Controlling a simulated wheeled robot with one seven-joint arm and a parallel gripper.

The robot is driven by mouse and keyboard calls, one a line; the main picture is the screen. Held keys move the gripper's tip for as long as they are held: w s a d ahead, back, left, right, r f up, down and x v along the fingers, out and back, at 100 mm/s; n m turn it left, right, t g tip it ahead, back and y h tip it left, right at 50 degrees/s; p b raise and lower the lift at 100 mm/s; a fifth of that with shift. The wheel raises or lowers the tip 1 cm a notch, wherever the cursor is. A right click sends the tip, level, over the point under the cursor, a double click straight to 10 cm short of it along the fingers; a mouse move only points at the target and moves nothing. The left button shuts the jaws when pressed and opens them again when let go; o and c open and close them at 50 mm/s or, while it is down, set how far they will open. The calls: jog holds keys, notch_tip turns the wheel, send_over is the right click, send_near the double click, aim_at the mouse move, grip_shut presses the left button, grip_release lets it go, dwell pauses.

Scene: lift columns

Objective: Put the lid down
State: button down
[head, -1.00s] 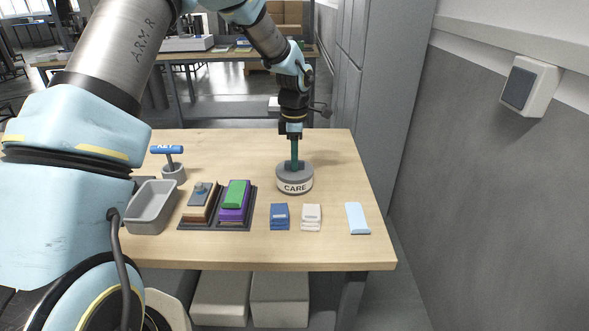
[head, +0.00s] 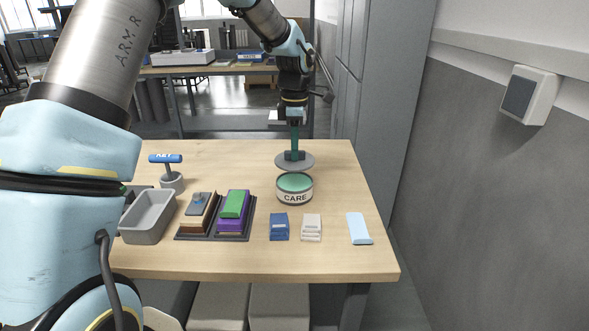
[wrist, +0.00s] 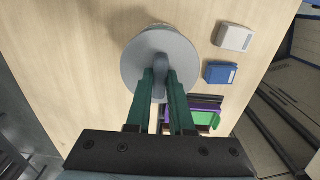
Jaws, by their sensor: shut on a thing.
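The lid (head: 281,162) is a grey disc with a raised grip on top. My gripper (head: 294,153) is shut on that grip and holds the lid in the air. In the wrist view the lid (wrist: 138,66) fills the space beyond the green fingers of my gripper (wrist: 161,84). The round tin marked CARE (head: 295,197) stands open on the table, with a green inside showing. The lid is above and behind the tin in the head view, apart from it.
On the wooden table (head: 340,262) are a grey tray (head: 146,222), a key-labelled stand (head: 171,182), a dark holder with stacked blocks (head: 214,236), blue (head: 279,228) and white (head: 311,228) blocks, and a light blue piece (head: 359,229). The table's right part is mostly clear.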

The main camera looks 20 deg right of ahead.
notch_tip(320, 180, up, 3)
jog(key=shift+f+b, duration=0.15)
jog(key=shift+b, duration=0.15)
jog(key=shift+s+d, duration=0.1)
jog(key=shift+d, duration=0.25)
jog(key=s+d+f+n+b, duration=0.2)
jog(key=d, duration=0.3)
jog(key=s+d+f+n+b, duration=0.1)
jog(key=s+d+f+n, duration=0.1)
jog(key=d, duration=0.4)
jog(key=f+p, duration=0.1)
jog(key=f, duration=0.3)
jog(key=f+p, duration=0.1)
jog(key=f, duration=0.4)
jog(key=shift+s+a+f, duration=0.1)
jog(key=shift+s+f, duration=0.1)
jog(key=shift+f, duration=0.1)
jog(key=shift+f, duration=0.1)
jog(key=c, duration=0.8)
grip_release()
notch_tip(320, 180, up, 12)
jog(key=b, duration=0.2)
jog(key=shift+n, duration=0.3)
